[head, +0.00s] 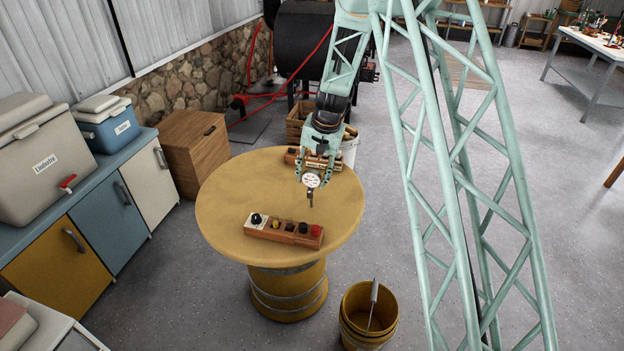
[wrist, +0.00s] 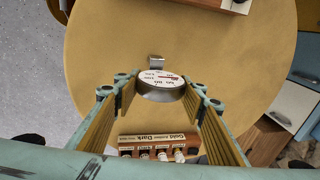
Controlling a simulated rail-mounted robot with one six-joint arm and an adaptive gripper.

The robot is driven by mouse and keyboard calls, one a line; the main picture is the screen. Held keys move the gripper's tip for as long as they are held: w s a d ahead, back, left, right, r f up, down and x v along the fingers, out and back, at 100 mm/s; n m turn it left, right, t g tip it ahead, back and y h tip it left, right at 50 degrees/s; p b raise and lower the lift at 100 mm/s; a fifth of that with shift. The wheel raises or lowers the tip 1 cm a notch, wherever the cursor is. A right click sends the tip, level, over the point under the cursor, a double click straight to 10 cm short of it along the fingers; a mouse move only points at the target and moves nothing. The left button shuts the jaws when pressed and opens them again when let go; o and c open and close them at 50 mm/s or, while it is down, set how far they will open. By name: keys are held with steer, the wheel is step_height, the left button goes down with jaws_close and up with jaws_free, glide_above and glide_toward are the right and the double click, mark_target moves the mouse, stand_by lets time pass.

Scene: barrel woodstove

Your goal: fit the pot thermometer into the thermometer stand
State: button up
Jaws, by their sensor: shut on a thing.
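The pot thermometer (head: 312,180) has a round white dial with a metal rim. My gripper (head: 315,172) is shut on it and holds it above the round table. In the wrist view the dial (wrist: 160,79) sits between the fingers, face to the camera. A small metal piece (wrist: 155,61) shows just beyond the dial; I cannot tell if it belongs to the thermometer. No thermometer stand is clearly labelled. A wooden block with several coloured knobs or caps (head: 284,231) lies on the front of the table, apart from the thermometer.
The round yellow table (head: 225,205) is mostly bare. A wooden rack with several small bottles (wrist: 158,142) lies at its back, under my arm. A yellow bucket (head: 368,318) stands on the floor at front right. Coolers and cabinets (head: 80,215) line the left wall.

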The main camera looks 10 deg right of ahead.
steer(key=shift+f, duration=0.1)
steer(key=o, duration=0.9)
steer(key=r, duration=0.4)
steer(key=s+d+r+p, duration=0.1)
steer(key=r, duration=0.3)
steer(key=s+r+p, duration=0.1)
steer(key=r, duration=0.2)
steer(key=shift+d+r, duration=0.25)
steer(key=shift+r, duration=0.25)
steer(key=shift+r, duration=0.1)
stand_by(0.4)
